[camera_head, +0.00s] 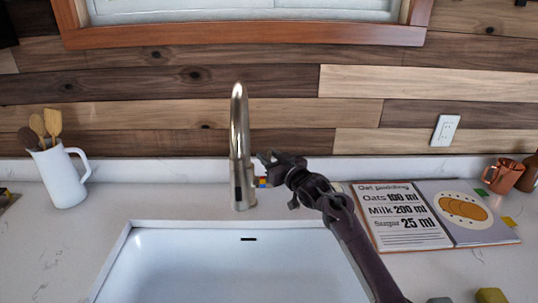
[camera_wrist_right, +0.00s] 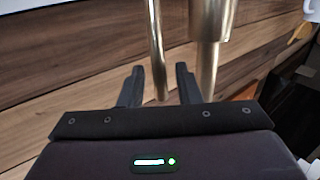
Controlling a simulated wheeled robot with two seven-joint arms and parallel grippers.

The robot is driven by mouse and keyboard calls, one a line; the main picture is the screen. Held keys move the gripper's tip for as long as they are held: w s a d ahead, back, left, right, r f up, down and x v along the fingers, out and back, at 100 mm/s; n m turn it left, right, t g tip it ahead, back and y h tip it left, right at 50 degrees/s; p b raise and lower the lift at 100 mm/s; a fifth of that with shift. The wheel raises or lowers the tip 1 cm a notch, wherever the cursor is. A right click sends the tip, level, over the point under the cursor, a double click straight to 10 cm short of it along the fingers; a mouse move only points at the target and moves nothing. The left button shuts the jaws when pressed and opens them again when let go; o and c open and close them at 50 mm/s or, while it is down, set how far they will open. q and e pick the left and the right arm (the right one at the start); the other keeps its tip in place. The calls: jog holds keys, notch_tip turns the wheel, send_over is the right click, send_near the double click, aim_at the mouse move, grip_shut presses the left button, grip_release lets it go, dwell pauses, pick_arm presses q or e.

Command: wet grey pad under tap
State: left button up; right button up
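The metallic tap (camera_head: 240,150) stands upright behind the white sink (camera_head: 235,262); no water shows under its spout. My right gripper (camera_head: 268,162) is just right of the tap, at about the height of its lower body. In the right wrist view its two fingers (camera_wrist_right: 158,88) are apart, with a thin metal rod (camera_wrist_right: 156,45) of the tap showing between them; I cannot tell if they touch it. The thicker tap body (camera_wrist_right: 207,70) is to the right. A grey pad (camera_head: 439,300) is mostly cut off at the bottom edge of the head view. My left gripper is not in view.
A yellow block (camera_head: 491,296) lies beside the grey pad. An open recipe book (camera_head: 430,215) and copper mug (camera_head: 503,175) are at right. A white jug (camera_head: 60,175) with wooden utensils stands at left. The sink looks empty.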

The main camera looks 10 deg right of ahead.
jog(key=shift+w, duration=0.1)
grip_shut()
dwell(0.3)
jog(key=shift+d+f, duration=0.1)
jog(key=shift+f, duration=0.05)
jog(key=shift+d+m+t+b, duration=0.3)
jog(key=shift+m+b, duration=0.1)
jog(key=shift+b, duration=0.15)
jog(key=shift+r, duration=0.2)
grip_release()
